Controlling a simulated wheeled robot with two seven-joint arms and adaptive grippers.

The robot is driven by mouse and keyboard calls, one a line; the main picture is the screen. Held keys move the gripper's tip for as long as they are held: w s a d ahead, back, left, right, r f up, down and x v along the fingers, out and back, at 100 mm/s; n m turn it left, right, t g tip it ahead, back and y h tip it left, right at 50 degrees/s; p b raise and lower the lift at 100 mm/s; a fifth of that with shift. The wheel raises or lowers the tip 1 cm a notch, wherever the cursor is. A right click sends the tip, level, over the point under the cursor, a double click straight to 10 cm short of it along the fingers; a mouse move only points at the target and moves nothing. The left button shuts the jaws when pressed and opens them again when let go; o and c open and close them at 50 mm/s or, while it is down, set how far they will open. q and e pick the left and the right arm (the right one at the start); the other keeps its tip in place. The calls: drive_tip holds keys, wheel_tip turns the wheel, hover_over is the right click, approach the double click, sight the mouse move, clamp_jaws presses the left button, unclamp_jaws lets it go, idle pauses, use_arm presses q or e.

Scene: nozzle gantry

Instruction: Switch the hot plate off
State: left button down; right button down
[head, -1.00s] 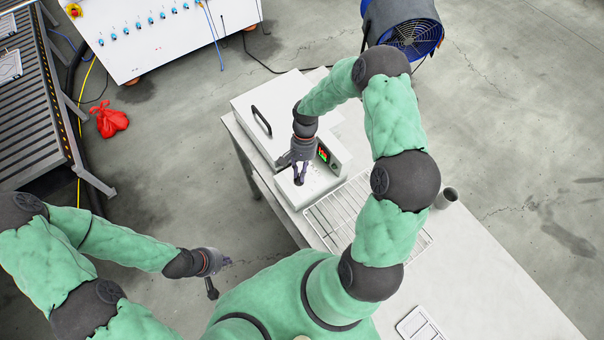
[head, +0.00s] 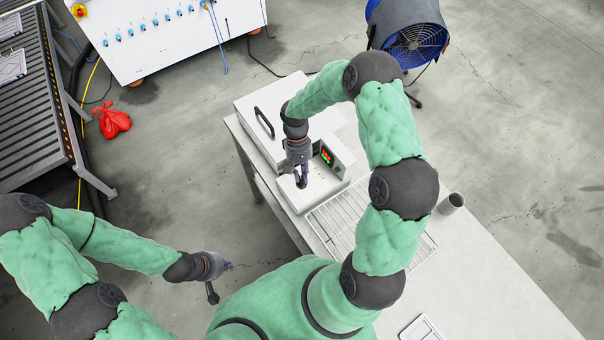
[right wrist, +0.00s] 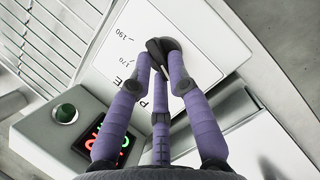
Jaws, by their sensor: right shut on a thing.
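The hot plate (head: 324,196) is a white box on the white table, with a dark display of red and green figures (head: 327,155). My right gripper (head: 302,183) points down at its top. In the right wrist view the purple fingers (right wrist: 161,60) are shut on a dark knob (right wrist: 170,45) on a white panel printed with "170" and "190". The fingers hide part of the knob and of the lettering. My left gripper (head: 221,280) is open and empty, away from the table at the lower left.
A white unit with a black handle (head: 264,121) stands behind the hot plate. A wire rack (head: 335,215) lies just in front, with a grey cup (head: 452,202) to the right. A blue fan (head: 415,45) stands on the floor. The table's front right is mostly clear.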

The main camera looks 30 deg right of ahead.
drive_tip(key=shift+s+a+f, duration=0.15)
drive_tip(key=shift+s+f, duration=0.05)
drive_tip(key=shift+s, duration=0.15)
drive_tip(key=c, duration=1.2)
unclamp_jaws()
drive_tip(key=shift+w+r, duration=0.15)
drive_tip(key=shift+w, duration=0.05)
drive_tip(key=shift+w+r, duration=0.1)
drive_tip(key=shift+r, duration=0.15)
drive_tip(key=v, duration=1.1)
drive_tip(key=shift+w+r, duration=0.15)
